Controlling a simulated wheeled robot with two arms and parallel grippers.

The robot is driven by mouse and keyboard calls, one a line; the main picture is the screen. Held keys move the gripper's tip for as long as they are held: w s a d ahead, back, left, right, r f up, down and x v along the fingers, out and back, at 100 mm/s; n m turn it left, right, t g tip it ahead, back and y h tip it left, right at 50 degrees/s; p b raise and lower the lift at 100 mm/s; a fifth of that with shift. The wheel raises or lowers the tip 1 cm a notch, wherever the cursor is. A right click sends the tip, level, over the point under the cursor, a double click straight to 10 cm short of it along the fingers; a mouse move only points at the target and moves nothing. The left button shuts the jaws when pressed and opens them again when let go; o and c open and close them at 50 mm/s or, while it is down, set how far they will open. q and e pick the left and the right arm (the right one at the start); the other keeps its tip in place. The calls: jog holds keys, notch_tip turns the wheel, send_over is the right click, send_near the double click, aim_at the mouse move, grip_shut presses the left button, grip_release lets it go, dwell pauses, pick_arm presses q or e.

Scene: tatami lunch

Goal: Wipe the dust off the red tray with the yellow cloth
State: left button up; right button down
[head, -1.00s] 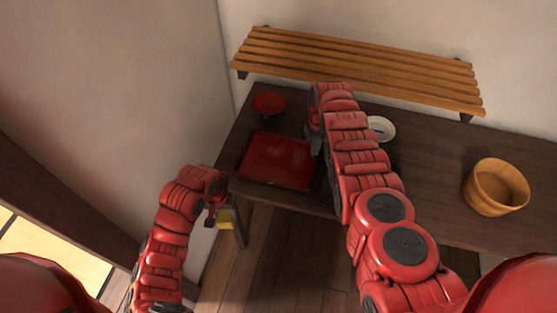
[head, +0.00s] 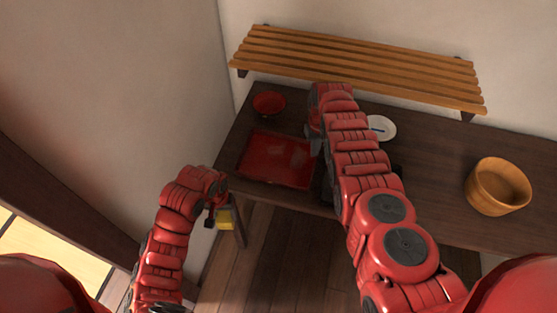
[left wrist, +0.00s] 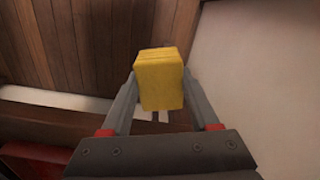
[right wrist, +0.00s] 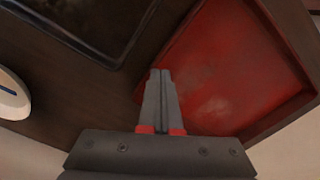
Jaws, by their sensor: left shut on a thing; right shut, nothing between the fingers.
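The red tray (head: 277,160) lies on the dark table at its left end. Pale dusty smudges show on its floor in the right wrist view (right wrist: 215,85). The yellow cloth (left wrist: 160,78) is a folded block between the fingers of my left gripper (left wrist: 158,100), which is shut on it. In the head view the cloth (head: 225,218) hangs off the table's front left corner, apart from the tray. My right gripper (right wrist: 160,75) is shut and empty, above the tray's edge; its fingers (head: 315,143) are partly hidden by my arm in the head view.
A red bowl (head: 269,104) stands behind the tray. A black tray (right wrist: 85,25) lies beside the red one, mostly hidden by my right arm in the head view. A white dish (head: 381,128) and wooden tub (head: 497,187) stand further right. A slatted shelf (head: 355,67) overhangs the back.

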pick_arm(q)
jog(key=shift+f, duration=0.25)
pick_arm(e)
jog(key=shift+f, duration=0.25)
pick_arm(q)
jog(key=shift+r, duration=0.2)
pick_arm(e)
jog(key=shift+r, duration=0.2)
